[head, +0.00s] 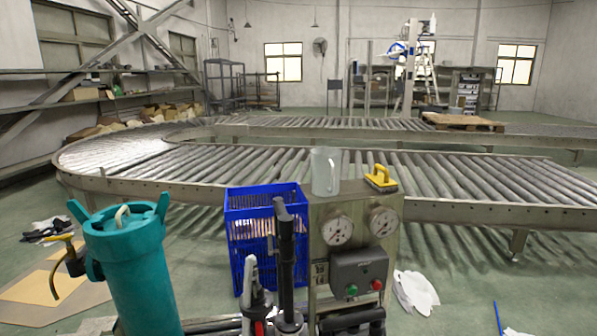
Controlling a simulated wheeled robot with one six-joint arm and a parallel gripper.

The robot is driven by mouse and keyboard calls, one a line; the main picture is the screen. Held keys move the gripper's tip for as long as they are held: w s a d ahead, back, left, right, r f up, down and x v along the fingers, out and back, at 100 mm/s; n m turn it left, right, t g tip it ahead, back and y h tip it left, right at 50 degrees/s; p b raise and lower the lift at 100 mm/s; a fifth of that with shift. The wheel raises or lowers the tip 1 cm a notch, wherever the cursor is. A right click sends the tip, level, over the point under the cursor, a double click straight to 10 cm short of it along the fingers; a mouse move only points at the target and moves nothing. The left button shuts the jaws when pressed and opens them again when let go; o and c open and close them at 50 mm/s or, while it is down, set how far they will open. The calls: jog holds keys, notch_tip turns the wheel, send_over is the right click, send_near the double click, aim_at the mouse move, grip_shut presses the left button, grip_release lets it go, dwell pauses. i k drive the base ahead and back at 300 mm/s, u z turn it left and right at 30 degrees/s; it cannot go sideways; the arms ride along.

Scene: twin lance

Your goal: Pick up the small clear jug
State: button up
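The small clear jug (325,172) stands upright on top of a metal control cabinet (314,270) with two dials on its front. It is see-through and pale, and it sits near the left end of the cabinet top. A yellow float-like tool (381,178) lies on the same top, to the right of the jug and apart from it. I cannot make out my gripper in the head view, and nothing is seen touching the jug.
A blue plastic crate (239,199) stands directly left of the cabinet. Dark upright rods (284,255) rise in front of it. A teal cylinder (130,270) stands at front left. A roller conveyor (470,180) runs behind. White cloth (414,291) lies on the floor at right.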

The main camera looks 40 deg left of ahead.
aim_at(326, 162)
jog(key=u, duration=0.8)
jog(key=i, duration=0.85)
jog(key=u, duration=0.8)
